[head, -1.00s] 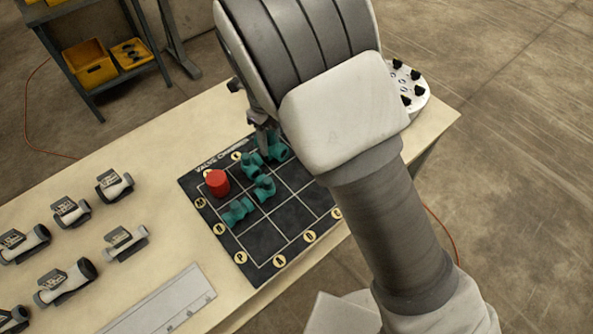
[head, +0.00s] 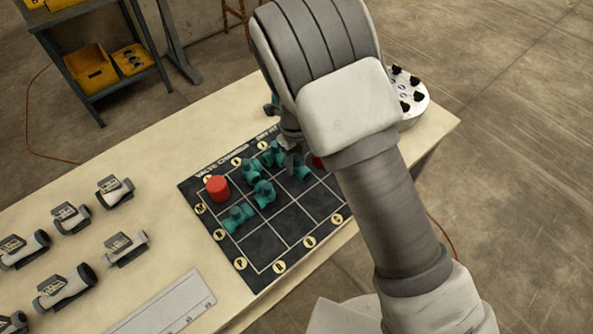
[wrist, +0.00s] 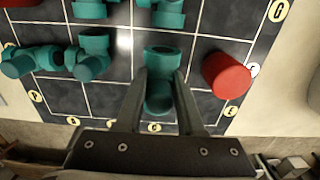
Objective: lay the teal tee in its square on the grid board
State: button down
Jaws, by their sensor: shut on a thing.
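A teal tee (wrist: 158,70) is between the two fingers of my gripper (wrist: 160,82) in the wrist view, and the jaws are shut on it. It is over a square of the dark grid board (head: 270,245); I cannot tell whether it touches the board. In the head view my gripper (head: 291,160) is at the board's far side, partly hidden by my arm, with teal fittings close by. Other teal fittings stand on the board, one (head: 238,218) at its left and another (head: 263,194) towards its middle.
A red cylinder (head: 218,188) stands on the board's left part; a second red piece (head: 318,162) is partly hidden by my arm. In the wrist view a red cylinder (wrist: 226,75) is close right of the held tee. Grey-white fittings (head: 70,216) lie left. The near board squares are bare.

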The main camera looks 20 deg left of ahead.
aim_at(297, 155)
jog(key=shift+f, duration=2)
jog(key=shift+f, duration=0.1)
jog(key=c, duration=0.5)
grip_release()
jog(key=shift+f, duration=0.1)
notch_tip(297, 155, up, 12)
jog(key=shift+f+p, duration=0.2)
jog(key=shift+p, duration=0.1)
jog(key=shift+r, duration=0.4)
